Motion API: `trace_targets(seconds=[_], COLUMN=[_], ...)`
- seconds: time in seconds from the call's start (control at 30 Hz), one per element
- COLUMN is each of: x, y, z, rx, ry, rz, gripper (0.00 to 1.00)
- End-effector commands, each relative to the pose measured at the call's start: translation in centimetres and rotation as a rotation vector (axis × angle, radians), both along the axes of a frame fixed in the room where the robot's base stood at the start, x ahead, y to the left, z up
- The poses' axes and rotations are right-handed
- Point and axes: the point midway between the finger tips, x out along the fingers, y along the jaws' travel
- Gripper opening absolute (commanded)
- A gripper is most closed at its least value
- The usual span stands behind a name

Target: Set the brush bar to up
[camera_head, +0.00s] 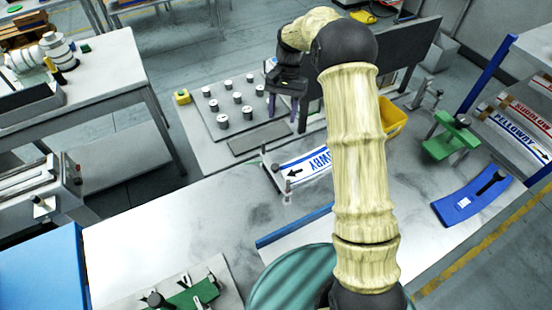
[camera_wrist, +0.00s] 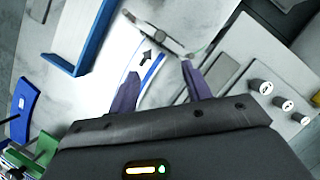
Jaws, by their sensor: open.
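The label magazine (camera_head: 306,166) is a white strip with blue lettering and a black arrow, lying on the grey bench. A thin bar on small posts, which looks like the brush bar (camera_head: 276,178), crosses its left end by the arrow. In the wrist view the bar (camera_wrist: 158,36) runs slantwise just beyond the arrow; whether it is raised or lowered is unclear. My gripper (camera_head: 286,106) is above and behind the magazine, pointing down. In the wrist view its purple fingers (camera_wrist: 161,88) are spread and empty, over the magazine, with the right fingertip nearest the bar's end in the picture.
A plate with several metal pucks (camera_head: 223,120) lies behind the magazine. A yellow bin (camera_head: 393,122), a green clamp (camera_head: 450,146) and a blue curved tray (camera_head: 465,207) stand to the right. A blue-edged panel (camera_head: 292,228) lies in front. Bench left of the magazine is clear.

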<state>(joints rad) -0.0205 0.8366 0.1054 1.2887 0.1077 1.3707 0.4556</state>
Motion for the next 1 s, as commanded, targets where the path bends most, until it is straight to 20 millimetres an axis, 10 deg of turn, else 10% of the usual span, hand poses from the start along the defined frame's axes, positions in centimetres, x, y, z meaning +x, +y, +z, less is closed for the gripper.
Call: trace_targets(seconds=[0.43,1.0], x=[-0.6,-4.2], y=[0.2,1.7], z=[-1.4,-10.2], rx=[-0.001,0.000], ry=[0.002,0.002], rz=[0.002,0.003], gripper=[0.49,0.49])
